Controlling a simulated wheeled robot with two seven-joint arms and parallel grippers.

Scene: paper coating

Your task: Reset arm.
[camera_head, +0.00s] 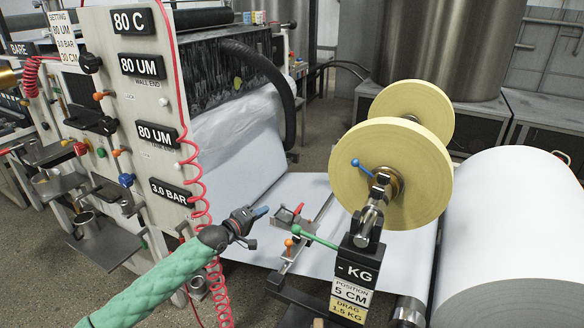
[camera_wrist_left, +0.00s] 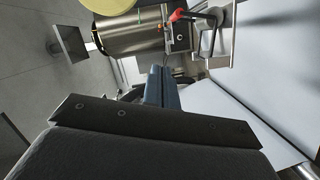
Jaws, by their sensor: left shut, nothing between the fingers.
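My left arm, in a green sleeve, reaches in from the lower left in the head view. Its left gripper (camera_head: 262,212) has blue fingertips that are shut with nothing between them. The gripper is in free air in front of the white paper web, left of the red-handled clamp (camera_head: 291,214). In the left wrist view the shut blue fingers (camera_wrist_left: 163,86) point up the picture, and the red handle (camera_wrist_left: 190,15) shows beyond them. My right gripper does not show in either view.
A control panel (camera_head: 125,75) with labels and knobs stands left, with a coiled red hose (camera_head: 199,190). A spool with yellow flanges (camera_head: 385,172) sits right on a stand with a green lever (camera_head: 315,240). A large white paper roll (camera_head: 515,220) is at far right.

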